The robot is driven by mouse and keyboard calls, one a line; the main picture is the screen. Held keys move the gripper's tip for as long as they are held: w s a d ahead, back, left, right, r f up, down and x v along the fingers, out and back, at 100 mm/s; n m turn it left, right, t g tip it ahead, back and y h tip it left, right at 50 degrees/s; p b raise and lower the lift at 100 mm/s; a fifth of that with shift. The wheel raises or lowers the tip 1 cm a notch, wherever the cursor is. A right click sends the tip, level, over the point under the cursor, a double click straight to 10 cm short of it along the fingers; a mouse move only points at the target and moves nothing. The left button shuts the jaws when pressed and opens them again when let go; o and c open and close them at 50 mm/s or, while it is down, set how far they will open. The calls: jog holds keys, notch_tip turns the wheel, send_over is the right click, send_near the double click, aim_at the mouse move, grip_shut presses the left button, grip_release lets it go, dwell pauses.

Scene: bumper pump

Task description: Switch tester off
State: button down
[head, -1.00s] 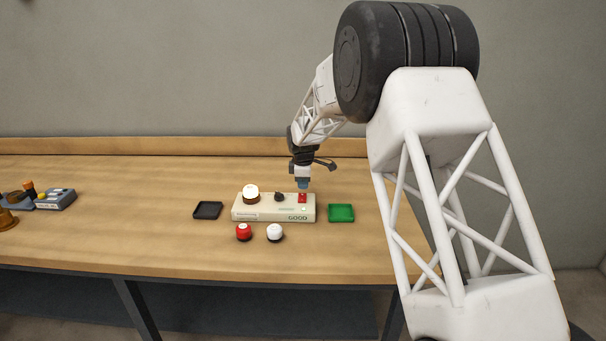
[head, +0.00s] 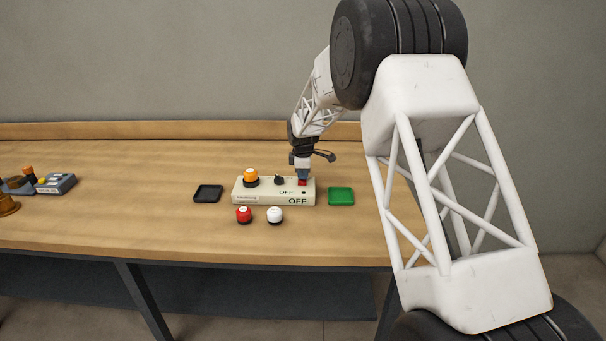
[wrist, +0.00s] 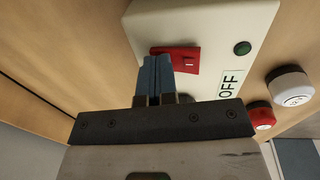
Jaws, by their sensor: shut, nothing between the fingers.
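The tester (head: 262,197) is a cream box on the bench, and its front label and top panel read OFF. Its red rocker switch (wrist: 187,58) sits at the right end of the top. The small round lamp (wrist: 242,48) beside it is dark green and unlit. My gripper (wrist: 157,62) is shut and empty, its blue fingertips at the red switch, apparently touching it. In the head view the fingers (head: 302,181) hide part of the switch. An orange dome button (head: 251,175) sits unlit in the tester's left end, with a black knob (head: 279,180) beside it.
A black tray (head: 207,194) lies left of the tester and a green tray (head: 341,196) right of it. A red button (head: 243,214) and a white button (head: 275,215) stand in front. Other devices (head: 56,184) sit far left.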

aim_at(303, 183)
jog(key=shift+s+f, duration=0.15)
jog(key=shift+s, duration=0.05)
jog(key=shift+s+r, duration=0.25)
jog(key=shift+s, duration=0.35)
jog(key=shift+r, duration=0.15)
notch_tip(303, 183, up, 14)
jog(key=s, duration=0.1)
jog(key=shift+s, duration=0.35)
dwell(0.5)
